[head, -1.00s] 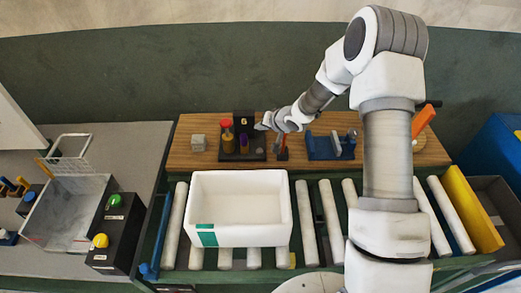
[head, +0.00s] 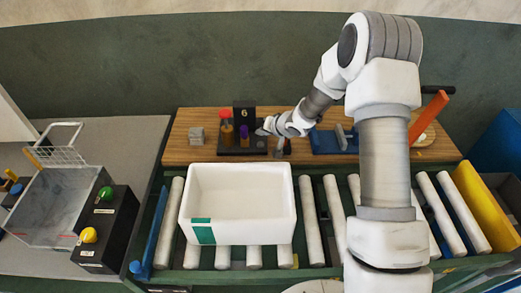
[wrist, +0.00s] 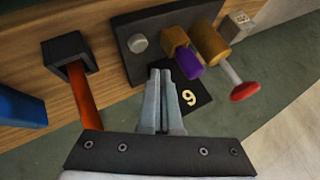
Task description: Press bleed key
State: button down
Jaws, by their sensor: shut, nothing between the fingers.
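A dark fixture plate (wrist: 128,22) on the wooden board carries a round grey button (wrist: 139,43), a brass block with a purple key-like piece (wrist: 187,60), and a brass cylinder (wrist: 210,42) with a red knob (wrist: 245,91) on a rod. None is legibly labelled as the bleed key. The purple piece (head: 244,131) and red knob (head: 225,113) also show in the head view. My gripper (wrist: 160,74) is shut and empty, its tips close to the plate between button and purple piece; contact cannot be told. In the head view my gripper (head: 263,131) is at the fixture's right.
A numbered black block (wrist: 188,98) stands by the fixture. A red-orange handle (wrist: 86,95) in a black holder and a blue fixture (head: 325,141) are beside it. A white foam box (head: 238,232) sits on the rollers in front. A grey block (head: 197,136) stands left.

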aim_at(262, 148)
jog(key=shift+f+b, duration=0.4)
jog(key=shift+f, duration=0.8)
dwell(1.0)
jog(key=shift+f, duration=0.4)
